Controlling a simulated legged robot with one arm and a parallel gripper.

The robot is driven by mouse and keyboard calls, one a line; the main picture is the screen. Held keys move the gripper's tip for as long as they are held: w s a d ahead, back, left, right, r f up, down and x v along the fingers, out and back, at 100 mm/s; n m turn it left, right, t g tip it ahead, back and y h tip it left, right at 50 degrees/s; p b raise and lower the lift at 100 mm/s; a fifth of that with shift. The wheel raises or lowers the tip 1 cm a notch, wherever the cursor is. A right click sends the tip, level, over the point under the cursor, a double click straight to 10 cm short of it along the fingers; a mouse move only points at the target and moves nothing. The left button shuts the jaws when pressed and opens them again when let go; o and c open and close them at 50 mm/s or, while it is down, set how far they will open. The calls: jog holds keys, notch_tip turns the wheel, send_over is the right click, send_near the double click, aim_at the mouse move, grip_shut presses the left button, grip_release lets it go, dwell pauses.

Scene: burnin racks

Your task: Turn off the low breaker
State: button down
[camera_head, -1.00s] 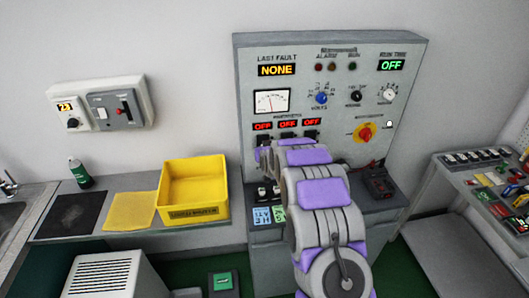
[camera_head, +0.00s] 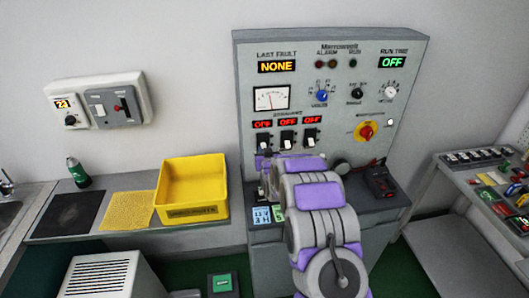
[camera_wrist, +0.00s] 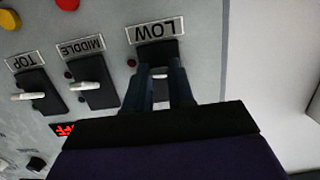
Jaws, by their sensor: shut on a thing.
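The panel's low breaker (camera_wrist: 158,50) is under the LOW label at the upper middle of the wrist view, which is upside down. My gripper (camera_wrist: 162,85) has its two dark fingers on either side of its lever (camera_wrist: 160,76); the fingers partly hide it. In the head view, the low breaker (camera_head: 263,139) is the leftmost of three, with a red OFF display (camera_head: 263,124) above it. My gripper (camera_head: 264,160) is just below, largely hidden by my arm.
The middle breaker (camera_wrist: 92,82) and top breaker (camera_wrist: 38,91) sit close beside it. Dials and a red-yellow rotary switch (camera_head: 366,131) are on the same panel (camera_head: 340,110). A yellow bin (camera_head: 193,190) stands on the left counter.

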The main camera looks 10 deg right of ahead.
jog(key=shift+s+f, duration=0.1)
jog(key=shift+f, duration=0.2)
jog(key=c, duration=1.3)
grip_release()
jog(key=o, duration=0.3)
jog(key=shift+r, duration=0.2)
jog(key=shift+o, duration=0.2)
jog(key=s+r+p, duration=0.1)
jog(key=s+r, duration=0.2)
jog(key=s, duration=1.4)
